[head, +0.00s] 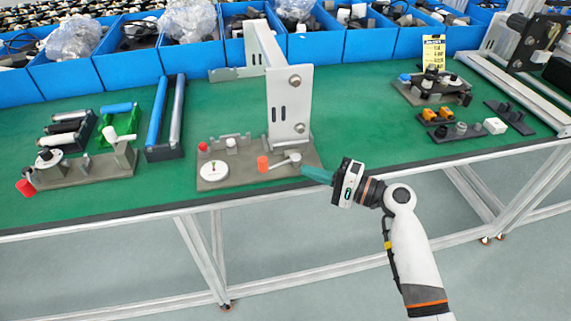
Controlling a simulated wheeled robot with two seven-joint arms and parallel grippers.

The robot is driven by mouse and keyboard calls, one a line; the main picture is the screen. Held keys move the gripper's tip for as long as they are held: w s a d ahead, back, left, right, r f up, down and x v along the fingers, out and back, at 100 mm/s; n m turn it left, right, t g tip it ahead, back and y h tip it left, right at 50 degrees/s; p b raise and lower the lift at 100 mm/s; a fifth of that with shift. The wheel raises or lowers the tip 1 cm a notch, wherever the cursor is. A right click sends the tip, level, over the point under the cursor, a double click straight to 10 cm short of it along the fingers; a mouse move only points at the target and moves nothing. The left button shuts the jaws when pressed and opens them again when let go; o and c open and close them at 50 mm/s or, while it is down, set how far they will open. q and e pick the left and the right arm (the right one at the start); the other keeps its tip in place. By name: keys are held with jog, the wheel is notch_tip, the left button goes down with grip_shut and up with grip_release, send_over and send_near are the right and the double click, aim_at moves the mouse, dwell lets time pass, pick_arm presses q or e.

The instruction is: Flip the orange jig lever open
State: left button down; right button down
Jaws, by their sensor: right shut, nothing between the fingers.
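An orange lever knob (263,163) sits on the front of the middle grey jig plate (240,180). A light grey lever arm (280,161) runs right from the knob to a round grey pivot (295,157). My right gripper (306,169) comes in from the right with its teal fingers shut and empty. The fingertips are at the right edge of the jig, just right of the pivot and apart from the orange knob. I cannot tell whether they touch the plate or the pivot. My left gripper is not in view.
A tall grey bracket (289,100) stands behind the lever. A red knob (202,147) and a white disc (214,171) share the jig. Another jig (90,172) with a red-ended lever stands left. Blue bins (128,66) line the back. Green table (370,125) is bare right of the bracket.

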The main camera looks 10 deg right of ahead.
aim_at(276, 166)
jog(key=p+x, duration=0.1)
jog(key=x, duration=0.7)
jog(key=shift+w+a, duration=0.1)
jog(key=shift+p+x, duration=0.3)
jog(key=shift+x, duration=0.45)
jog(key=shift+f, duration=0.1)
jog(key=shift+s+f+g+b, duration=0.1)
jog(key=shift+s+g+b, duration=0.2)
jog(key=shift+b, duration=0.15)
jog(key=shift+s+n+g+y+b, duration=0.3)
jog(key=shift+n+g+y+b, duration=0.1)
jog(key=shift+n, duration=0.1)
jog(key=shift+s, duration=0.1)
